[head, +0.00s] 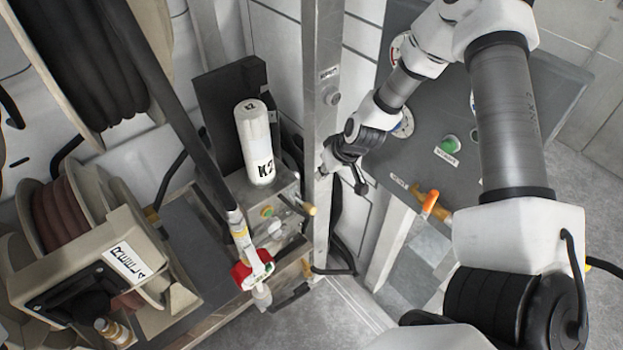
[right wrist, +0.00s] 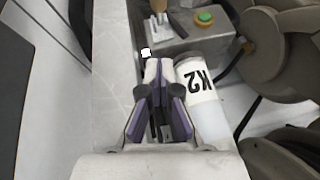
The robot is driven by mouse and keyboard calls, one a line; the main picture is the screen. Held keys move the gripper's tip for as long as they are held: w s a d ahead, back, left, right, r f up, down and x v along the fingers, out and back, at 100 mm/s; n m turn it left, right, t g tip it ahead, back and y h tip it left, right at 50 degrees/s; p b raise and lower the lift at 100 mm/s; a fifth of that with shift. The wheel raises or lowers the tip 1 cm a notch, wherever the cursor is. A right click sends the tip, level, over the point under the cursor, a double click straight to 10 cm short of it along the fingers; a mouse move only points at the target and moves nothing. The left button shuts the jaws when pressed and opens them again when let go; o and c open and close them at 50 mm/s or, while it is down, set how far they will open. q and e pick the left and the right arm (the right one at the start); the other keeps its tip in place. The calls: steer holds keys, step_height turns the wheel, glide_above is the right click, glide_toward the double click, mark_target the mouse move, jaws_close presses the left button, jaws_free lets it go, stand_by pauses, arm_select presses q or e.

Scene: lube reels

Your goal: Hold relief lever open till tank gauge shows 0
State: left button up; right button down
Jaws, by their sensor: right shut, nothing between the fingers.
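My right gripper (head: 338,160) is beside the upright grey metal post in the head view; the right wrist view shows its fingers (right wrist: 159,75) closed and empty. A lever with an orange handle (head: 430,200) sticks out at the lower edge of the dark panel. Another lever with a wooden handle (head: 306,208) is on the grey metal box; the wooden handle also shows in the wrist view (right wrist: 158,5). I cannot tell which is the relief lever. A round gauge (head: 403,124) is partly hidden by my forearm; its reading is not legible. My left gripper is out of view.
The metal post (head: 321,110) stands close to my right gripper. A white K2 bottle (head: 255,145) stands behind the box (head: 275,205). A green button (head: 449,145) is on the dark panel (head: 530,100). Hose reels (head: 60,215) and a red nozzle (head: 252,270) fill the left.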

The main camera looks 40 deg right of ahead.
steer(key=b, duration=0.9)
glide_above(311, 205)
steer(key=w, duration=0.2)
step_height(311, 205, down, 8)
steer(key=shift+s+d+f, duration=0.35)
steer(key=shift+s, duration=0.1)
steer(key=shift+s+a+f, duration=0.1)
steer(key=shift+s+f, duration=0.1)
steer(key=shift+f, duration=0.25)
steer(key=shift+s+a+f, duration=0.1)
steer(key=shift+s+f, duration=0.1)
steer(key=shift+f, duration=0.2)
steer(key=shift+s+f, duration=0.1)
steer(key=shift+f, duration=0.2)
